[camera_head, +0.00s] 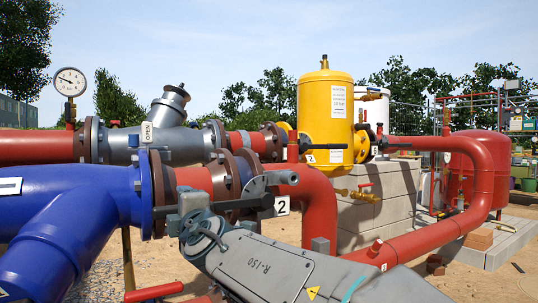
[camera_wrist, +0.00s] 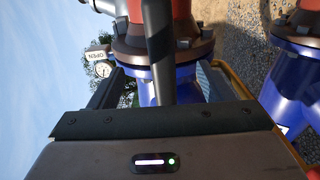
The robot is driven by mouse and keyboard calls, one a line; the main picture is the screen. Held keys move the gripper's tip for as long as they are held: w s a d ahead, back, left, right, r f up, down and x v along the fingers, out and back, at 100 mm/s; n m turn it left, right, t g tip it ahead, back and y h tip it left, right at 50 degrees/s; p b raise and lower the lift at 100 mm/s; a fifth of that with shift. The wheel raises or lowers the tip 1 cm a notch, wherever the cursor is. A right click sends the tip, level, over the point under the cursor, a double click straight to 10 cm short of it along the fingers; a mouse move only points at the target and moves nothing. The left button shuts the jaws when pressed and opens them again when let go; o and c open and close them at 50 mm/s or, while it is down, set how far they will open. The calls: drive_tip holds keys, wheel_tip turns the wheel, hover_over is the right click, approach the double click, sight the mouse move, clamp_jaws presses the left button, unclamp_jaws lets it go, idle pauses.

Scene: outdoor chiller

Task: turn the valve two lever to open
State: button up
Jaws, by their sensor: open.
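The valve two lever (camera_head: 240,203) is a dark bar lying nearly level in front of the red pipe, with a white "2" tag (camera_head: 282,206) near its right end. In the wrist view the lever (camera_wrist: 158,45) runs from the top edge down between my gripper's two fingers. My gripper (camera_head: 186,212) is open at the lever's left part, beside the blue pipe flange. In the wrist view my gripper (camera_wrist: 158,85) has a finger on each side of the lever, with gaps visible. Whether either finger touches it cannot be told. My arm hides part of the valve.
A blue pipe (camera_head: 70,200) is close on the left. An "OPEN" sign (camera_head: 146,132) and a pressure gauge (camera_head: 70,82) stand above the pipes. A yellow tank (camera_head: 325,105) stands behind, near grey block walls (camera_head: 375,215). Red pipes (camera_head: 440,230) cross the right side.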

drive_tip(key=v, duration=0.5)
drive_tip(key=shift+s+d, duration=0.15)
drive_tip(key=shift+s, duration=0.15)
